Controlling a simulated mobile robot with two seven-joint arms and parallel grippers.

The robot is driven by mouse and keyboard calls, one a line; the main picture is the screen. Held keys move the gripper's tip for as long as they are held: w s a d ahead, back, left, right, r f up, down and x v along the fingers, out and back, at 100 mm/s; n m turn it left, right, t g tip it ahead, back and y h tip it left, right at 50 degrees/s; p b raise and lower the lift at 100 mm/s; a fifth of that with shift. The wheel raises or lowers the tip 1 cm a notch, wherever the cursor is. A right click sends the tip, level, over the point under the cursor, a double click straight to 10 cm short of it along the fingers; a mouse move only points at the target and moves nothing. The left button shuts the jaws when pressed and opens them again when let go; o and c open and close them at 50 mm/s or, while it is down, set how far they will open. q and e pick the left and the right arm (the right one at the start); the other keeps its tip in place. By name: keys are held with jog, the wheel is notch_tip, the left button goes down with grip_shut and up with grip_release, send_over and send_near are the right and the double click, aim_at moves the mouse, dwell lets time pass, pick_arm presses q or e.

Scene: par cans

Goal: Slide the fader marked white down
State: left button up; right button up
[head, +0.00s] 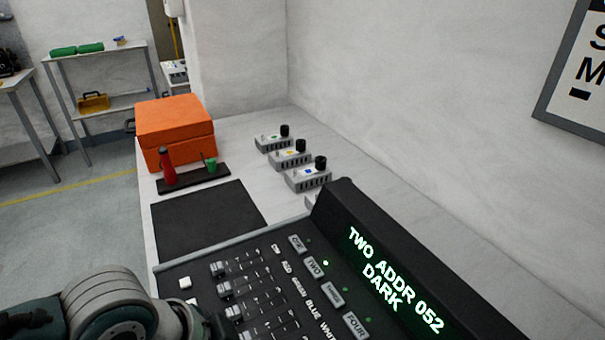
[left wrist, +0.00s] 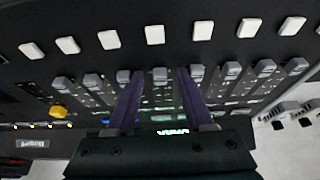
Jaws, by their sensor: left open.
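The lighting console (head: 255,258) has a column of sliding faders with printed labels, and the label WHITE (head: 327,333) shows at the bottom edge of the head view. The white fader's cap cannot be made out there. In the left wrist view a row of grey fader caps runs across the black panel, and their labels cannot be read. My left gripper (left wrist: 160,78) is open, its two purple fingers either side of one grey fader cap (left wrist: 160,73). Contact cannot be told. My left arm (head: 115,305) shows at lower left in the head view. My right gripper is not in view.
The console display (head: 390,275) reads "TWO ADDR 052 DARK". White buttons (left wrist: 155,35) line the panel beside the faders; a yellow knob (left wrist: 58,112) shows too. An orange case (head: 175,130), a red-and-green item stand (head: 195,179) and small grey boxes (head: 308,180) sit beyond.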

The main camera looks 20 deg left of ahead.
pick_arm(q)
jog(key=p+v, duration=0.3)
jog(key=v, duration=0.7)
dwell(1.3)
